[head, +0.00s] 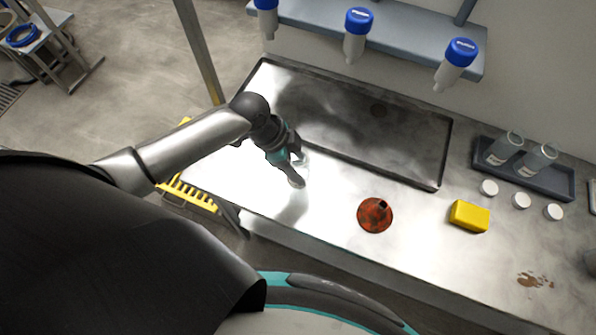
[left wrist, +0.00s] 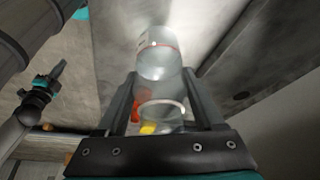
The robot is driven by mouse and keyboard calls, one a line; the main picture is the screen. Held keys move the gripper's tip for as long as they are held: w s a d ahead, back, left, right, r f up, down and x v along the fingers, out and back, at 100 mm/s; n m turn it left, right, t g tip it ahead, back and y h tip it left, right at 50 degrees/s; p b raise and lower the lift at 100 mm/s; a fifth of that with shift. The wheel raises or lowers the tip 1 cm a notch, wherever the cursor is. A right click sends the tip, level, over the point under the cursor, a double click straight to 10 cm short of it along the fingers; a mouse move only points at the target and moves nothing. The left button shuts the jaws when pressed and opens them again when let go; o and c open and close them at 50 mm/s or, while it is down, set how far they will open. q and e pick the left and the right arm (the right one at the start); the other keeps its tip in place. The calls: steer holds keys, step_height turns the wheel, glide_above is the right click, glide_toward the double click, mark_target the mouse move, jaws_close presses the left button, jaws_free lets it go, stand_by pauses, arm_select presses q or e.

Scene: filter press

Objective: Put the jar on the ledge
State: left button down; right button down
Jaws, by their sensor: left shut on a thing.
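The jar (left wrist: 160,62) is clear, with a thin reddish line around it. It shows between both fingers of my left gripper (left wrist: 163,95) in the left wrist view. In the head view my left gripper (head: 297,172) is shut on the jar above the left part of the metal counter, and mostly hides it. I cannot tell the gap between jar and counter. A blue-grey ledge (head: 415,32) runs along the wall at the top, with several blue-capped bottles (head: 357,35) at its front.
A shallow dark basin (head: 330,115) lies behind the gripper. A rust-brown disc (head: 375,215), a yellow block (head: 469,216), white lids (head: 521,200) and a brown spill (head: 535,280) are to the right. A tray (head: 555,187) holds two clear jars. A yellow rack (head: 188,195) is at the left.

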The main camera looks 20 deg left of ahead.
arm_select(q)
steer(key=shift+f+b, duration=0.3)
steer(key=shift+f, duration=1.75)
steer(key=shift+f, duration=0.1)
jaws_free()
steer(key=p+v, duration=0.1)
steer(key=v, duration=1.1)
steer(key=shift+p, duration=0.3)
